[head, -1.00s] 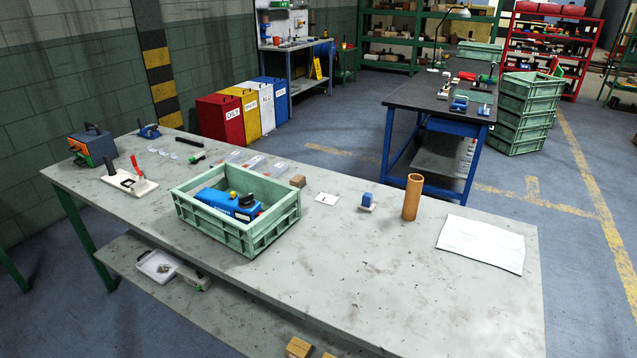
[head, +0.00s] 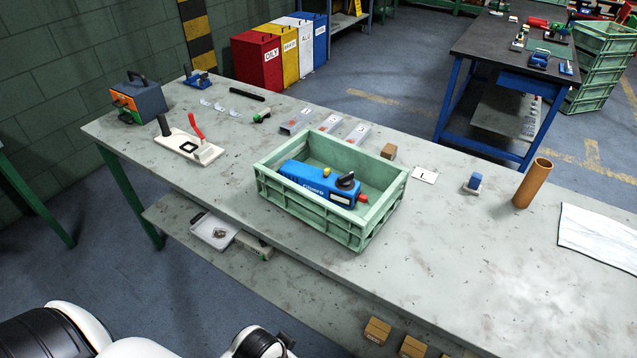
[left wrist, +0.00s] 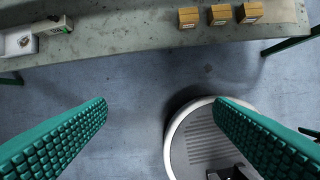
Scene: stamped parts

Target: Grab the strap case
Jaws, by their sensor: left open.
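No label reading strap case is legible, so I cannot tell which thing is meant. A green open crate (head: 310,215) stands mid-table in the head view, with a blue tool (head: 322,184) with a black knob and red tip lying in it. A blue-grey box (head: 139,99) with a black top handle and an orange and green front stands at the table's far left end. My left gripper (left wrist: 160,104) is open and empty in the left wrist view, over the floor in front of the table, apart from both. My right gripper is not in view.
The grey table (head: 430,290) has bare room at its front. A white plate with a red handle (head: 190,148), a brown tube (head: 532,183) and a white sheet (head: 603,238) lie or stand on it. Small cartons (left wrist: 220,14) and a white tray (left wrist: 18,42) sit on the lower shelf.

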